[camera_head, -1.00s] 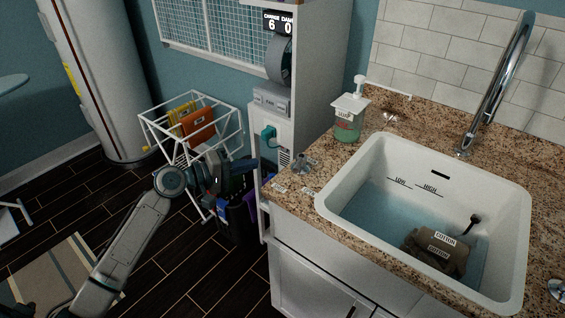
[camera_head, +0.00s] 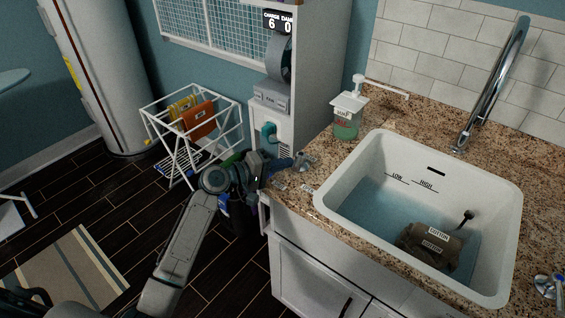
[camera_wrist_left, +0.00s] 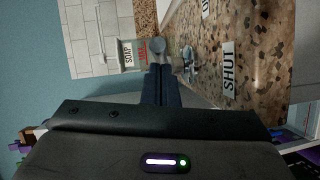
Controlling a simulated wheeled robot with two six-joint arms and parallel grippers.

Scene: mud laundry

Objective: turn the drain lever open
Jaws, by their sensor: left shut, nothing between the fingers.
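The drain lever (camera_head: 304,162) is a small metal handle on the granite counter, left of the sink. In the left wrist view the lever (camera_wrist_left: 188,62) shows just right of my fingertips, beside a "SHUT" label (camera_wrist_left: 228,70). My left gripper (camera_head: 284,164) is shut and empty at the counter's left edge, its tips close to the lever. In the left wrist view its dark fingers (camera_wrist_left: 160,72) are together; I cannot tell whether they touch the lever. The sink (camera_head: 330,213) holds bluish water and a brown bundle tagged "COTTON" (camera_head: 430,246). My right gripper is out of view.
A soap dispenser (camera_head: 346,115) stands behind the lever. A tall white cabinet (camera_head: 318,75) rises just behind the counter's left end. The chrome faucet (camera_head: 490,90) stands behind the sink. A white rack (camera_head: 187,150) stands on the floor at left.

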